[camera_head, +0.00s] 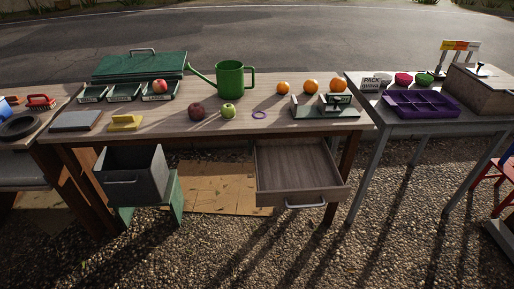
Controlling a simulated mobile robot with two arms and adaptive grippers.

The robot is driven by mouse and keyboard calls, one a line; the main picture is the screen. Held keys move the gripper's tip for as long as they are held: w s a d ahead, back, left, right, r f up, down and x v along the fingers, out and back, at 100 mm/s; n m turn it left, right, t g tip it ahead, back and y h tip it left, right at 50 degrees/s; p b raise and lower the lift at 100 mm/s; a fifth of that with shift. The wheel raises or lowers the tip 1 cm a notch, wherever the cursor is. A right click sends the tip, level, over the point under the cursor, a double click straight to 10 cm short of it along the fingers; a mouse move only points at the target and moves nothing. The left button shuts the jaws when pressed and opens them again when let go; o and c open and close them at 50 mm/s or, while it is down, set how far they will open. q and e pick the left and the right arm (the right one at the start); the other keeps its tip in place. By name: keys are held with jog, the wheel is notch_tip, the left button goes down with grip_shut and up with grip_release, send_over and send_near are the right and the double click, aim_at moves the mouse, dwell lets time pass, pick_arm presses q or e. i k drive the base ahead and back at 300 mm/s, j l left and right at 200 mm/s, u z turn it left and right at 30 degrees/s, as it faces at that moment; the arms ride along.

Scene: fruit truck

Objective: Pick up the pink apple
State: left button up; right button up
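A pinkish-red apple (160,86) sits in the right one of the small green trays at the back left of the wooden table (270,131). A dark red apple (196,111) lies on the tabletop in front of the watering can. A smaller green apple (228,111) lies just right of the dark one. I cannot tell for sure which of the two red apples is the one called pink. Neither of my grippers shows in the head view.
A green watering can (230,79) stands behind the apples. An open drawer (298,173) juts from the front; a grey bin (134,174) stands below left.

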aim_at(159, 86)
jog(key=i+j+u, duration=0.3)
jog(key=i+j, duration=0.85)
jog(key=i, duration=0.05)
